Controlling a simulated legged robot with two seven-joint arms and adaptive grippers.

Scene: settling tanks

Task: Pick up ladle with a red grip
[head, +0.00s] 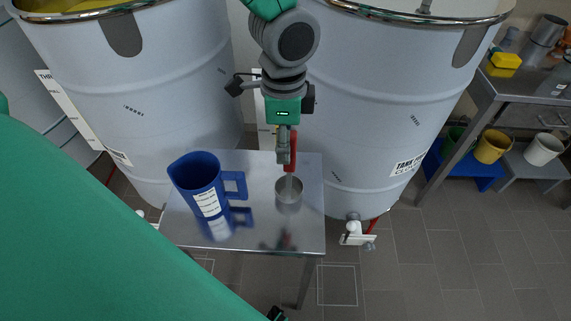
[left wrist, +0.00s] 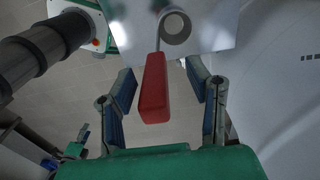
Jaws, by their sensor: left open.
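The ladle's red grip (head: 293,148) points up above a small steel table, and its metal cup (head: 289,189) is at tabletop height. In the left wrist view the red grip (left wrist: 154,90) lies between the open fingers, with a gap on both sides, and the round cup (left wrist: 175,27) shows beyond it. My left gripper (head: 285,150) comes down from the top of the head view, right at the grip and partly overlapping it. It also shows in the left wrist view (left wrist: 157,98), open and empty. My right gripper is not recognisable in either view.
A blue measuring jug (head: 196,178) stands on the steel table (head: 258,235) left of the ladle. Large pale tanks (head: 170,80) and (head: 385,90) stand close behind. A side bench (head: 500,85) with buckets is at the right. The tiled floor at front right is clear.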

